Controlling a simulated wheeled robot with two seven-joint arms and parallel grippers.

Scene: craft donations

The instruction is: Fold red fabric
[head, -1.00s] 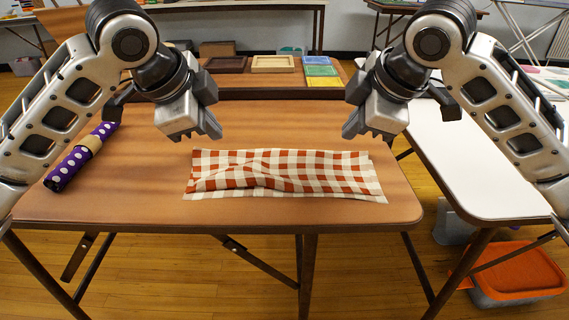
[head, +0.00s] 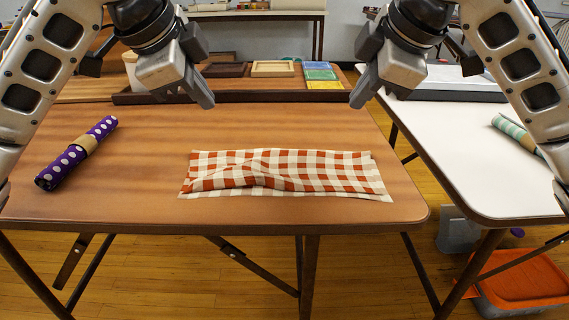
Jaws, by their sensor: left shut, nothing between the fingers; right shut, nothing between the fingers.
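The red and white checked fabric (head: 285,172) lies on the brown table (head: 130,205) near its front edge. It is a long folded strip with a raised wrinkle left of its middle. A paler edge of the lower layer shows along its front and right end. My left gripper (head: 207,100) is shut and empty, above and behind the fabric's left end. My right gripper (head: 357,98) is shut and empty, above and behind the fabric's right end. Neither gripper touches the fabric.
A purple dotted roll (head: 76,154) with a tan band lies on the left of the table. Frames and colored booklets (head: 320,74) sit beyond the dark ledge at the back. A white table (head: 480,160) stands to the right with a green striped roll (head: 516,133).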

